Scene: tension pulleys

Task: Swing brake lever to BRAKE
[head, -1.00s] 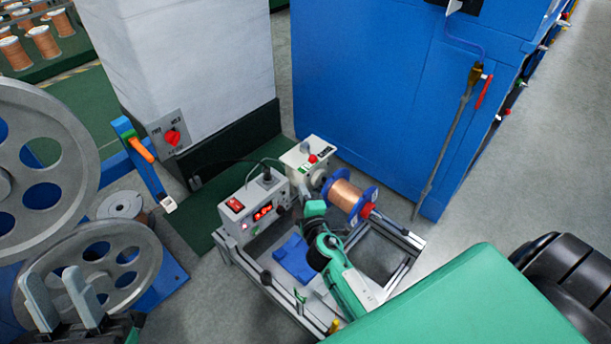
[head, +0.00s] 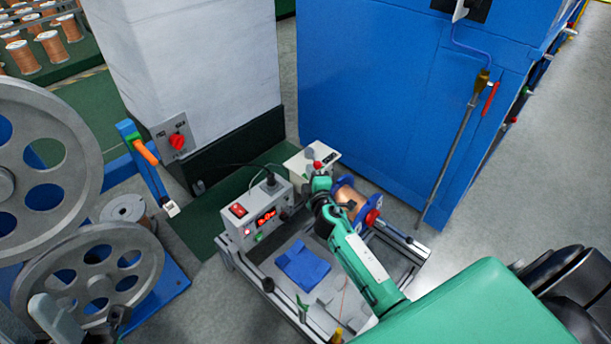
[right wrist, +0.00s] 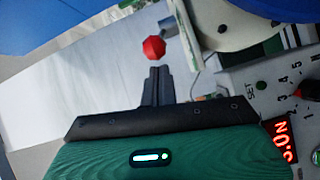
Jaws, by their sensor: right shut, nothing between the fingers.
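The brake lever's red knob (head: 318,165) stands on a small white unit (head: 300,160) behind the copper spool. In the right wrist view the red knob (right wrist: 153,48) sits just past my fingertips, with a small gap in the picture. My right gripper (head: 320,182) is shut and empty, close in front of the knob; its closed fingertips (right wrist: 157,72) point at it. The lever's stem and the unit's markings are mostly hidden or too small to read. My left gripper (head: 85,318) is low at the left edge, partly cut off, with its fingers apart, far from the lever.
A grey control box (head: 258,215) with a red display stands left of the lever. A blue cloth (head: 302,263) lies on the bench. A blue cabinet (head: 385,90) rises behind; large grey wheels (head: 95,275) stand left.

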